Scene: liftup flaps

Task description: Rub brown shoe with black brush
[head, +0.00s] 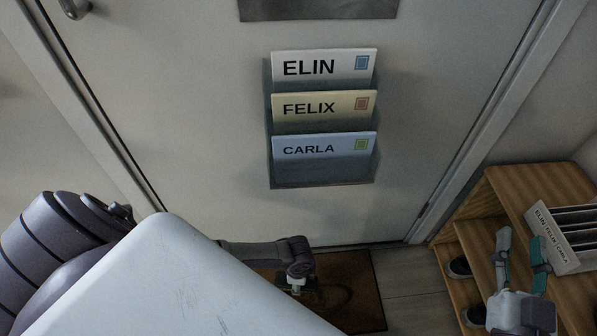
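Dark shoes show in the openings of the wooden rack at the right: an upper shoe (458,268) and a lower shoe (474,316). Both are partly hidden and their colour is hard to tell. I cannot make out a black brush. My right gripper (521,250) is open and seems empty, in front of the rack top, with its two fingers pointing up in the picture. My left gripper (297,285) is small and dim over the doormat, below the door. I cannot tell whether it is open or holds anything.
A wooden rack (492,205) stands at the right. On its top is a sorter box (556,240) labelled ELIN, FELIX, CARLA. A brown doormat (362,290) lies before the door (430,110). A wall holder (322,182) carries three name cards. Bare floor lies between mat and rack.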

